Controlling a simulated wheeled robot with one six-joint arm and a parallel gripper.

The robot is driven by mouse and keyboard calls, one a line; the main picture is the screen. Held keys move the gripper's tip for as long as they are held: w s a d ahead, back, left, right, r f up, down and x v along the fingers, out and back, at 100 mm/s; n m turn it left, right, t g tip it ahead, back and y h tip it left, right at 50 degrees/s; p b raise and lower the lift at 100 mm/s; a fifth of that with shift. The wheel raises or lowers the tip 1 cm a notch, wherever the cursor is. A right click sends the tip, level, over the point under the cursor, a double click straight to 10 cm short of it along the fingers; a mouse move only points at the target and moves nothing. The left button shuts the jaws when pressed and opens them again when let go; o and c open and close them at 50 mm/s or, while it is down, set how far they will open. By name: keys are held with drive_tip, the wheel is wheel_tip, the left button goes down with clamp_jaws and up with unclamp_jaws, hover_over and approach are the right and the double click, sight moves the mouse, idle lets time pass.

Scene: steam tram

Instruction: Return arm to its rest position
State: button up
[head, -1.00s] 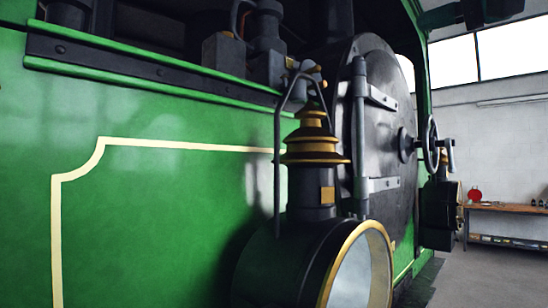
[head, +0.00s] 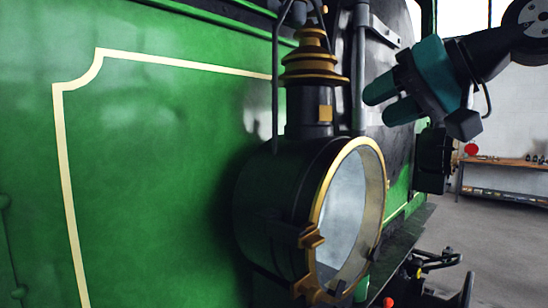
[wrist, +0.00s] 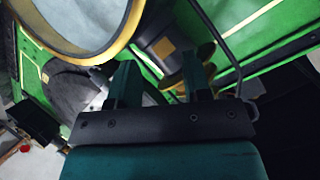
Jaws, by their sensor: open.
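My gripper (head: 372,102) is at the upper right in the head view, its teal fingers pointing left toward the tram front. The fingers are apart with nothing between them. In the wrist view my gripper (wrist: 160,80) shows its two dark teal fingers spread. Beyond them are the lamp's brass-rimmed glass and its chimney. The lamp (head: 330,225) is black with a brass rim and a stepped brass chimney top, fixed to the green tram (head: 150,150). In the head view, my gripper appears to the right of the chimney; I cannot tell the exact gap.
A dark round door of the tram stands behind my arm. A second lamp (head: 432,160) is further right. A workbench (head: 505,163) with a red object (head: 471,150) stands against the far wall. Pipes and couplings jut out at lower right. Grey floor is open at right.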

drive_tip(key=s+a+f+n+g+h+b, duration=0.1)
drive_tip(key=s+a+f+g, duration=0.2)
drive_tip(key=f, duration=0.7)
drive_tip(key=s+f+n+g+h+b, duration=0.15)
drive_tip(key=s+f, duration=0.35)
drive_tip(key=f, duration=0.6)
drive_tip(key=s+d+f+n+g+h+b, duration=0.1)
drive_tip(key=s+f+g, duration=0.4)
drive_tip(key=s+f, duration=0.6)
wheel_tip(320, 180, down, 3)
drive_tip(key=shift+s+d+r+n+h+b, duration=0.2)
drive_tip(key=shift+s+d+n+h+b, duration=0.25)
drive_tip(key=shift+n+h, duration=0.4)
drive_tip(key=shift+a, duration=0.1)
